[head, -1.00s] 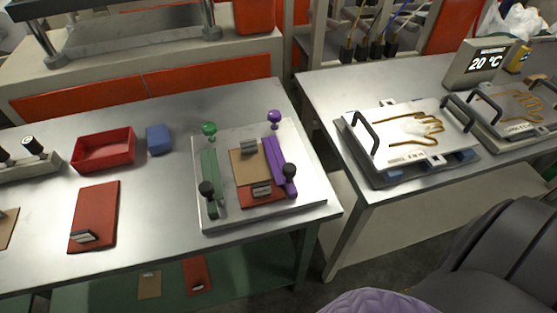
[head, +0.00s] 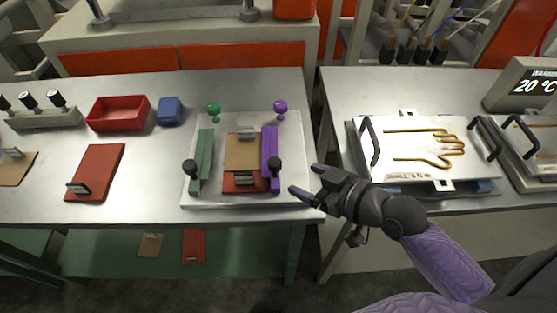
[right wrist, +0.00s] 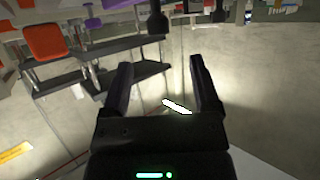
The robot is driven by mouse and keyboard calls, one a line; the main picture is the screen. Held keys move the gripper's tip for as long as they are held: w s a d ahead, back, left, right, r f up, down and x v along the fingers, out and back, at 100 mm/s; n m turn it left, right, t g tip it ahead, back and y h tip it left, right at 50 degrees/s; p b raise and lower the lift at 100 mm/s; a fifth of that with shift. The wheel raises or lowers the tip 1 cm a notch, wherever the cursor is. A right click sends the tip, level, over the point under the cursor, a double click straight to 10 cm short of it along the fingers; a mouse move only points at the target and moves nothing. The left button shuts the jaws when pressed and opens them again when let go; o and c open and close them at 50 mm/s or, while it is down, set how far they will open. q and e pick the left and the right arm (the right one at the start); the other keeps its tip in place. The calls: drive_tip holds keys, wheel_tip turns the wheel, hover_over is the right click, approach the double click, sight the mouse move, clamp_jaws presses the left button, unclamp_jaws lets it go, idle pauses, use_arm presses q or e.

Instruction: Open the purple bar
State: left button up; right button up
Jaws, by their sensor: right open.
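The purple bar (head: 267,150) lies lengthwise along the right side of a white plate (head: 290,180). A black knob (head: 274,165) stands at its near end, and a purple ball knob (head: 281,106) stands behind its far end. A matching green bar (head: 204,155) lies on the left side. A brown and red piece (head: 243,152) lies between the bars. My right gripper (head: 305,180) is open and empty, above the table's front right corner, to the right of the purple bar and apart from it. In the right wrist view its two fingers (right wrist: 160,85) are spread. My left gripper is out of view.
A red tray (head: 117,113), a blue block (head: 170,110) and a red plate (head: 97,172) lie left of the white plate. On the right table, a white panel with handles (head: 412,125) stands near my right arm. A gap separates the two tables.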

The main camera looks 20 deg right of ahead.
sight(280, 166)
drive_tip(key=x, duration=0.3)
drive_tip(key=b+x, duration=0.1)
drive_tip(key=x, duration=0.2)
drive_tip(key=b+x, duration=0.1)
drive_tip(key=x, duration=0.2)
drive_tip(key=shift+w+a+r, duration=0.1)
drive_tip(key=shift+w, duration=0.4)
clamp_jaws()
idle(0.7)
